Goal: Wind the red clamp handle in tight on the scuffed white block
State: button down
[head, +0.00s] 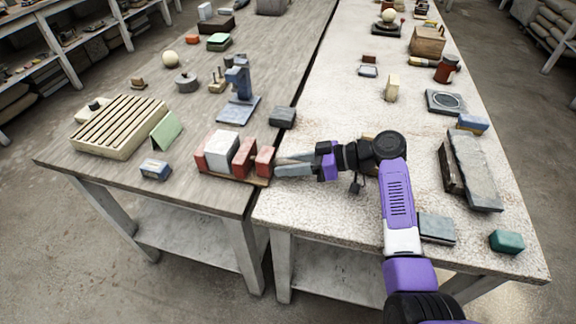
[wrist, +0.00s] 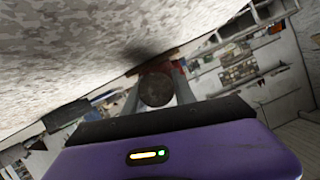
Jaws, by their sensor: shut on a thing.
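The clamp, with red jaws on a brown base (head: 232,176), sits at the front right corner of the left table. The scuffed white block (head: 221,148) stands between its red end piece at left and a red jaw (head: 243,158). I cannot tell if that jaw touches the block. My gripper (head: 279,166) reaches in from the right, level, and is shut on the red clamp handle (head: 265,160) at the clamp's right end. In the wrist view, a dark round end (wrist: 157,89) shows between my fingers, with red behind it; the block is hidden there.
A dark grey block (head: 283,117) lies just behind my gripper. A blue device on a plate (head: 238,105) stands behind the clamp, and a small blue box (head: 155,169) lies to its left. The right table's surface (head: 310,215) is clear in front of my arm.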

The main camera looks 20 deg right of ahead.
jog(key=m+g+y, duration=0.1)
jog(key=m, duration=0.1)
jog(key=m+y+b, duration=0.1)
jog(key=m, duration=0.1)
jog(key=shift+m+g, duration=0.4)
dwell(0.4)
jog(key=c, duration=1.3)
grip_release()
